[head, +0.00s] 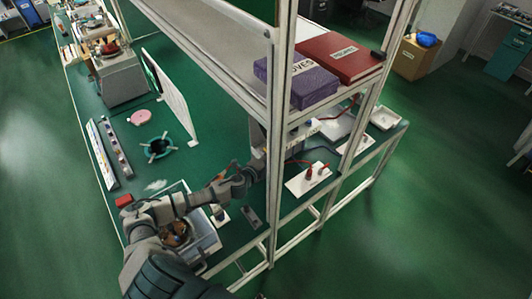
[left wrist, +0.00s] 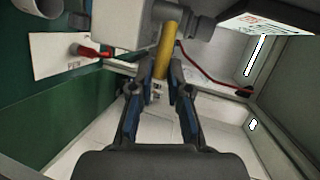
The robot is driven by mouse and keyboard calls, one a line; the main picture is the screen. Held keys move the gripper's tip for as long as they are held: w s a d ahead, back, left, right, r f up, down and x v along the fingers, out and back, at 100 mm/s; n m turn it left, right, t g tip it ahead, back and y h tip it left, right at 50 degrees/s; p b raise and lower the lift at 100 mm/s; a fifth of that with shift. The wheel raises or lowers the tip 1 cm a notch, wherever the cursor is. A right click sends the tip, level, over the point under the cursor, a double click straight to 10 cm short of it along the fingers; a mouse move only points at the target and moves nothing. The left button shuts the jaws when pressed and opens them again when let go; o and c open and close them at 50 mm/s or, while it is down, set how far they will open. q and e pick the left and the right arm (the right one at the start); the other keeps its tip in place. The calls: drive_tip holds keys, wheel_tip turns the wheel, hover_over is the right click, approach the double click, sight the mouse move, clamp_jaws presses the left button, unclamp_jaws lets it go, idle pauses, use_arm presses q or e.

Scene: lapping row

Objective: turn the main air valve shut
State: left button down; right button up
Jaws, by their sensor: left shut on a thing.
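A yellow valve handle (left wrist: 166,48) shows in the left wrist view, running roughly up and down the picture beside a grey fitting (left wrist: 196,28). My left gripper (left wrist: 161,70) is shut on the lower part of this handle, one finger on each side. In the head view my left gripper (head: 256,168) reaches in under the shelf beside the frame post. The handle cannot be made out there. My right gripper is not in view.
A white plate with red fittings (head: 308,178) lies on the bench to the right. Shelf posts (head: 280,130) stand close to my arm. A red hose (left wrist: 212,72) passes near the handle.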

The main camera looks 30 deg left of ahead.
use_arm(q)
drive_tip(key=shift+d+f+n+y, duration=0.15)
drive_tip(key=shift+f+n+y, duration=0.15)
drive_tip(key=shift+y, duration=0.1)
drive_tip(key=c, duration=1.2)
unclamp_jaws()
drive_tip(key=shift+o, duration=0.3)
drive_tip(key=shift+w+r, duration=0.1)
drive_tip(key=shift+w, duration=0.05)
drive_tip(key=v, duration=1.2)
